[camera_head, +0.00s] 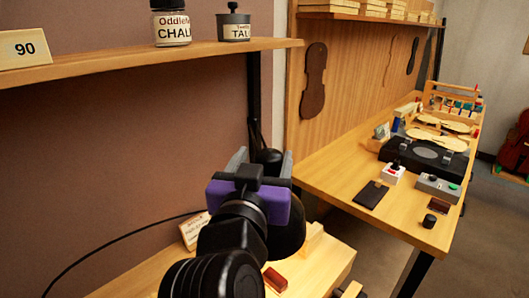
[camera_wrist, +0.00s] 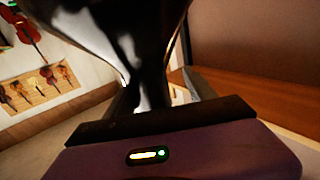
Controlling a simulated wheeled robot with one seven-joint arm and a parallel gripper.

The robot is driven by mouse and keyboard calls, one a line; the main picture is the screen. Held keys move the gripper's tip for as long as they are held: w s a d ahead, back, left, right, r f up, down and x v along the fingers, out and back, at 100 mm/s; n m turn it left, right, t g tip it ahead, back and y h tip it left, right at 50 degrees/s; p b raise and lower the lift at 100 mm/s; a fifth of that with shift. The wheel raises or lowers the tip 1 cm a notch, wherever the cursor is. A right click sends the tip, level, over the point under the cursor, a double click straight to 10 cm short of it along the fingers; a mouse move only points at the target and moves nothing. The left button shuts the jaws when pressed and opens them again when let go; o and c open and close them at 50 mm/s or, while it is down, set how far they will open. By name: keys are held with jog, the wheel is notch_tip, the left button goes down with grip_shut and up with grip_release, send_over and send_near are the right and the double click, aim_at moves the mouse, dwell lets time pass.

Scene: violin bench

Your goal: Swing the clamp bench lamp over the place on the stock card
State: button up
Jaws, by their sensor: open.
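The black bench lamp is partly hidden behind my gripper in the head view. Its thin dark arm (camera_head: 254,130) comes down beside the shelf post, and a dark rounded shade (camera_head: 291,238) shows at the right of my wrist. My gripper (camera_head: 262,160) is open, with its grey fingers either side of a black rounded lamp part. In the wrist view a glossy black lamp part (camera_wrist: 110,35) fills the space in front of and between the fingers; I cannot tell whether they touch it. A cream card with writing (camera_head: 194,230) stands tilted left of my arm; I cannot tell if it is the stock card.
A wooden shelf (camera_head: 120,62) with two jars and a "90" sign overhangs the left. A black cable (camera_head: 95,255) runs along the wall. A reddish block (camera_head: 275,279) lies on the near bench. The right bench (camera_head: 335,181) holds several boxes and violin parts.

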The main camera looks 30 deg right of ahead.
jog(key=shift+w+d, duration=0.3)
jog(key=shift+w, duration=0.1)
jog(key=shift+c, duration=0.2)
grip_shut()
jog(key=w+a+m+g+h+b, duration=0.1)
jog(key=w+a+b, duration=0.4)
jog(key=w+a, duration=0.4)
jog(key=a, duration=0.4)
jog(key=shift+h+b, duration=0.3)
jog(key=shift+b, duration=0.1)
jog(key=shift+a+f, duration=0.1)
jog(key=shift+o, duration=0.2)
grip_release()
